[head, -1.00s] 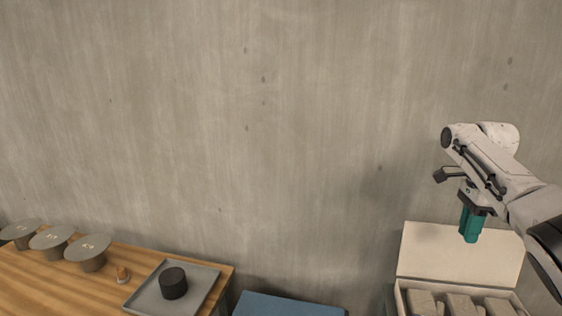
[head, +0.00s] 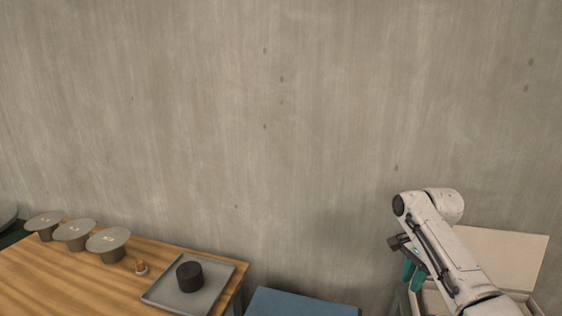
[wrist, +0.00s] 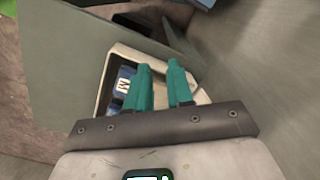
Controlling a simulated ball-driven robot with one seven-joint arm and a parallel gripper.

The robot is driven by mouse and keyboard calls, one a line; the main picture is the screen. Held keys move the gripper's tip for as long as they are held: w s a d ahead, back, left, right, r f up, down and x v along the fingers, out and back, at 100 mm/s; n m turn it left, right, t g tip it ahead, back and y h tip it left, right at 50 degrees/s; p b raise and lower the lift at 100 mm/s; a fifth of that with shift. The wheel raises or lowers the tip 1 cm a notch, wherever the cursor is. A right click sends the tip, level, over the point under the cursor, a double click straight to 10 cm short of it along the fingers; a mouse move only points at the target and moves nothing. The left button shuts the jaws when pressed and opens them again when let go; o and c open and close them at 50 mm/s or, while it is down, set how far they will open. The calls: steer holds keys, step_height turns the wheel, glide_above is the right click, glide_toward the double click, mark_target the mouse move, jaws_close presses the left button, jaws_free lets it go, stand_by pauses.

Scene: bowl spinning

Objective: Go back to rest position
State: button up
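My gripper (head: 412,278) hangs at the lower right in the head view, with its teal fingers pointing down in front of a cream box. In the wrist view the two teal fingers (wrist: 161,78) stand apart with a narrow gap and nothing held between them. My white arm reaches up from the bottom edge and hides part of the box. Beyond the fingers, the wrist view shows a pale container with a blue item (wrist: 124,85) marked with a letter like M.
The cream box (head: 508,258) stands at the lower right with its lid up. A wooden table (head: 60,283) at the left holds several grey discs on stands, a small orange-brown piece (head: 141,268) and a grey tray (head: 218,287) with a black cylinder (head: 189,277). A blue surface (head: 300,304) lies between.

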steer(key=s+a+f+n+t+y, duration=0.25)
steer(key=s+a+f+n, duration=0.55)
steer(key=s+a+f, duration=0.55)
steer(key=s+d+r+n+t+h, duration=0.1)
steer(key=s+d+n+h, duration=0.15)
steer(key=s, duration=0.85)
steer(key=s+d+r+n+t+h, duration=0.1)
steer(key=s+d+n, duration=0.25)
steer(key=s, duration=0.75)
steer(key=s+d+f+g+b, duration=0.2)
steer(key=s+f, duration=0.5)
steer(key=s, duration=0.4)
steer(key=shift+s+f+m+g, duration=0.25)
steer(key=shift+m+g, duration=0.15)
steer(key=shift+g, duration=0.45)
